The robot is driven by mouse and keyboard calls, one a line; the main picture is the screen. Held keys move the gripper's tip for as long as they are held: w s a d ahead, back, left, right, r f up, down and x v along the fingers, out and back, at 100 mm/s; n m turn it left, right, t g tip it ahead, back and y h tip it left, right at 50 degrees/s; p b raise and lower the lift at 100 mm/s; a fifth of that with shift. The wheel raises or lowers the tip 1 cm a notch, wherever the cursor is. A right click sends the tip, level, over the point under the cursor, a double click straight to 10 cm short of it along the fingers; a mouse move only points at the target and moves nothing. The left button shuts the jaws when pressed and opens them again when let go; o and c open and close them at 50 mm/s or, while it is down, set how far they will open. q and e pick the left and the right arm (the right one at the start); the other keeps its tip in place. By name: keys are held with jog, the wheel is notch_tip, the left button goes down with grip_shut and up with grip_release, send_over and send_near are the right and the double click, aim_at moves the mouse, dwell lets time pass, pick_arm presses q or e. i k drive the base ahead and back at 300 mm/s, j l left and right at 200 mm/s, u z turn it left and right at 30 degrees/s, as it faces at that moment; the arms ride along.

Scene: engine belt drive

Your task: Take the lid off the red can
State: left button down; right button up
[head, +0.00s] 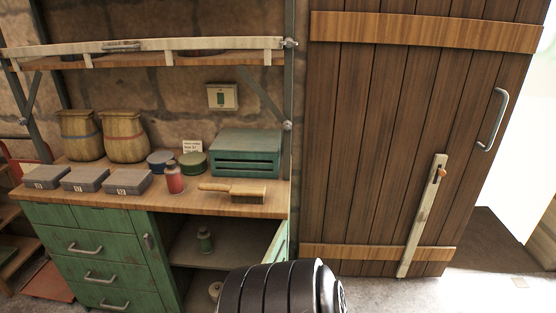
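The red can (175,182) stands upright on the wooden worktop, near its front edge and left of the brush. Its lid (171,164) looks greyish and sits on top of the can. Neither of my grippers shows in the head view. A black ribbed part at the bottom centre looks like a piece of my own arm. Nothing touches the can.
Several grey boxes (130,181) sit left on the worktop (205,203). Two barrels (125,137), round tins (193,164), a green crate (246,155) and a brush (247,194) stand around. The cabinet door (277,243) below hangs open. A shelf (205,59) runs above.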

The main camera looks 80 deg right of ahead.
aim_at(173, 176)
jog(key=k+z, duration=0.15)
jog(key=z, duration=0.35)
jog(key=k+l+z, duration=0.1)
jog(key=z, duration=0.35)
jog(key=k+l+z, duration=0.1)
jog(key=z, duration=0.4)
jog(key=l+z, duration=0.2)
jog(key=z, duration=0.3)
jog(key=k+l, duration=0.05)
